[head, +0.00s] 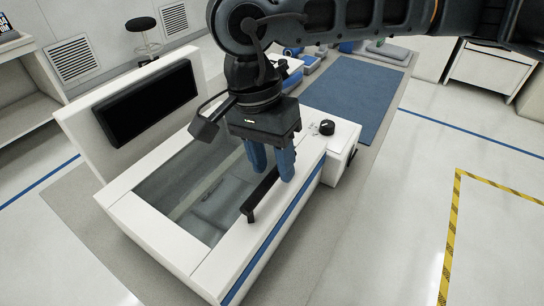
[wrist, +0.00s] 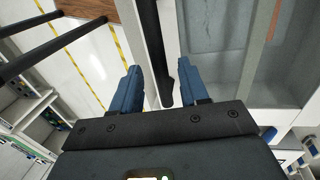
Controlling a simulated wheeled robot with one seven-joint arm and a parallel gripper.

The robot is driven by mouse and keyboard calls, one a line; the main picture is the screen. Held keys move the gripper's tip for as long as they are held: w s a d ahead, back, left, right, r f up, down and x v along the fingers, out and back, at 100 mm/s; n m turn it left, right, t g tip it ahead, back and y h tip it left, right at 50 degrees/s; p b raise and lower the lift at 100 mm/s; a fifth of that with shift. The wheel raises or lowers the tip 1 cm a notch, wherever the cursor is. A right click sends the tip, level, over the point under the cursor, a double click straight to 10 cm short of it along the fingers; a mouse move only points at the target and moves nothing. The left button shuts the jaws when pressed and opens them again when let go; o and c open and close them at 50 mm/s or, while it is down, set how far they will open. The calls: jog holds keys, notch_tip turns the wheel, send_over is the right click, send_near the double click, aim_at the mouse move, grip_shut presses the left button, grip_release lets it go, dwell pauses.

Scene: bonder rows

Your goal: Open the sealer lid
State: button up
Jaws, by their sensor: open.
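The sealer (head: 115,195) is a white box-shaped machine with a blue stripe. Its lid (head: 160,190) has a see-through pane in a white frame and lies flat, looking closed. A black bar handle (head: 262,196) runs along the lid's near right side. My gripper (head: 272,170) points down over the handle with its blue fingers apart. In the wrist view the handle (wrist: 150,40) lies between the two fingers, with gaps on both sides. The handle's far end is hidden behind a finger in the head view. The pane (wrist: 215,30) also shows in the wrist view.
An upright white panel with a black face (head: 150,103) stands at the sealer's back. A black knob (head: 327,127) sits on its right end. A blue mat (head: 350,95) lies beyond. Floor at right is clear, with yellow-black tape (head: 452,225).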

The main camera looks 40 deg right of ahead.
jog(key=shift+f, duration=0.2)
grip_shut()
dwell(0.3)
dwell(0.3)
